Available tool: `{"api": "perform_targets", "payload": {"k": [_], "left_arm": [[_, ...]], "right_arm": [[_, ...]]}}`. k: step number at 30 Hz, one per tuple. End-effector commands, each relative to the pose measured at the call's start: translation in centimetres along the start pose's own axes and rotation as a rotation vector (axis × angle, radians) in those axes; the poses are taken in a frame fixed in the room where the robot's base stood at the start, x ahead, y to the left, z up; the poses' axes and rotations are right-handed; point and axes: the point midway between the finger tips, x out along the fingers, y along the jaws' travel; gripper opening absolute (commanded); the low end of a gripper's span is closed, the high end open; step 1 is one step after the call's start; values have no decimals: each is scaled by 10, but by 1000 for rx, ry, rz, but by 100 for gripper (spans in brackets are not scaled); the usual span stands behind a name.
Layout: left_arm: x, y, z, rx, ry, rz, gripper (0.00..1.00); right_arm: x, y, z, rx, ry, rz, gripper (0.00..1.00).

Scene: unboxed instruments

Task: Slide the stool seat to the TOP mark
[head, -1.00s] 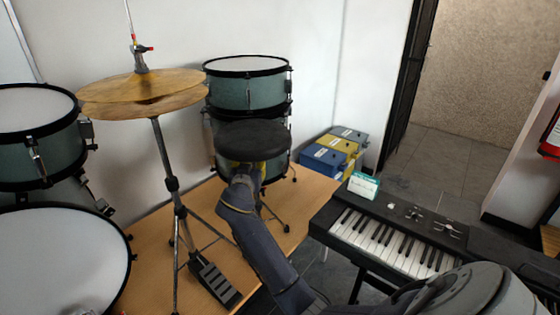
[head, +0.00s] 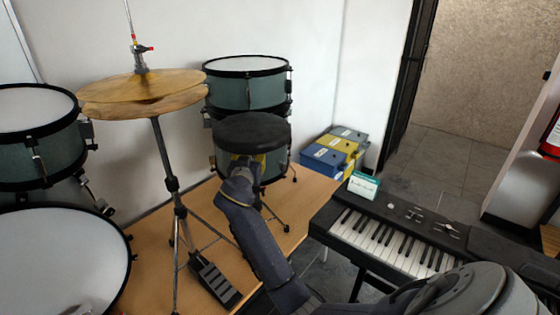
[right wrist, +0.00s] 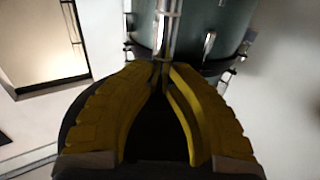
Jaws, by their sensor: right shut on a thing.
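The stool seat (head: 251,129) is a round black disc in the middle of the head view, in front of the green drums. It also shows as a dark shape behind the fingers in the right wrist view (right wrist: 150,140). My right gripper (head: 246,160) reaches in under the seat's near side. In the right wrist view, its yellow fingers (right wrist: 163,74) close together at the seat's underside, where the metal post (right wrist: 169,25) meets it. The exact contact is hidden. I cannot make out the TOP mark. My left gripper is not in view.
A hi-hat stand with brass cymbals (head: 142,92) stands to the left. A stacked green drum (head: 247,88) is close behind the seat. A keyboard (head: 400,238) is to the right, with stacked cases (head: 333,152) behind it.

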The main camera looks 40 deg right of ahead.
Motion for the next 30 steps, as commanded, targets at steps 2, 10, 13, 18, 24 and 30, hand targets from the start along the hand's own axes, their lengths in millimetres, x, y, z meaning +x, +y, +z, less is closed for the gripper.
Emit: {"api": "perform_targets", "payload": {"k": [2, 10, 13, 18, 24, 30], "left_arm": [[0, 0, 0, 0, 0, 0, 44], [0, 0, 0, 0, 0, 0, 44], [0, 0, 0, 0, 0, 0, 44], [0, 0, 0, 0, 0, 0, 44], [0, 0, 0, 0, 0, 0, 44], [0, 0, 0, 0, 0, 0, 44]], "right_arm": [[1, 1, -8, 5, 10, 1, 0], [1, 1, -14, 5, 9, 2, 0], [1, 1, -17, 5, 9, 1, 0], [1, 1, -18, 4, 8, 1, 0], [1, 1, -18, 3, 8, 1, 30], [0, 0, -16, 2, 5, 0, 45]]}}
